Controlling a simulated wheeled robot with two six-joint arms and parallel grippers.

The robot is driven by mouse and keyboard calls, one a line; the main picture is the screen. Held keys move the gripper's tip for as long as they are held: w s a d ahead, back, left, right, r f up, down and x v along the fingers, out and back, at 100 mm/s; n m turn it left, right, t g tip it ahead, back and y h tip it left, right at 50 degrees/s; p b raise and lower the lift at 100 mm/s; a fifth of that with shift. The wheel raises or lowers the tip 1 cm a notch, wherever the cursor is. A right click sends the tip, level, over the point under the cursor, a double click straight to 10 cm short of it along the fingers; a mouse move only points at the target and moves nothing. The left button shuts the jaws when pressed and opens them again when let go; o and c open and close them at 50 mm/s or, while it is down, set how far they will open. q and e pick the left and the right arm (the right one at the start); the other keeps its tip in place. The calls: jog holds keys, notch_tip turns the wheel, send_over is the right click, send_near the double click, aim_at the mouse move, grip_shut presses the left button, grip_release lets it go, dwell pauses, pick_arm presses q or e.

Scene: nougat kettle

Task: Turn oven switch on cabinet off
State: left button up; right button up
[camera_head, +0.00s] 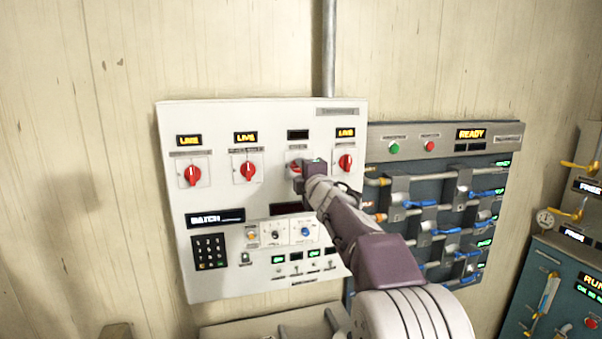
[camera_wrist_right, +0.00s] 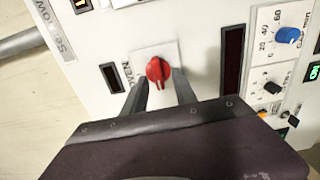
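The white cabinet panel (camera_head: 262,122) carries several red rotary switches in a row. My right gripper (camera_head: 300,170) is at the third switch from the left and partly hides it; some red of this oven switch (camera_head: 293,168) shows beside the gripper. In the right wrist view the red oven switch (camera_wrist_right: 158,70) sits on a white plate by a partly covered label ending in "VEN". The two fingers (camera_wrist_right: 160,88) stand apart, one on each side of the knob, with small gaps. The oven display (camera_head: 298,135) is dark. My left gripper is out of view.
The other red switches (camera_head: 192,175), (camera_head: 248,171) and (camera_head: 345,162) have lit "LIVE" displays. Below are a keypad (camera_head: 210,251) and a blue knob (camera_head: 305,232). A grey lever panel (camera_head: 430,180) adjoins at right, close to my right arm.

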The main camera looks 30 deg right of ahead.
jog(key=v, duration=0.8)
jog(key=shift+s+a, duration=0.1)
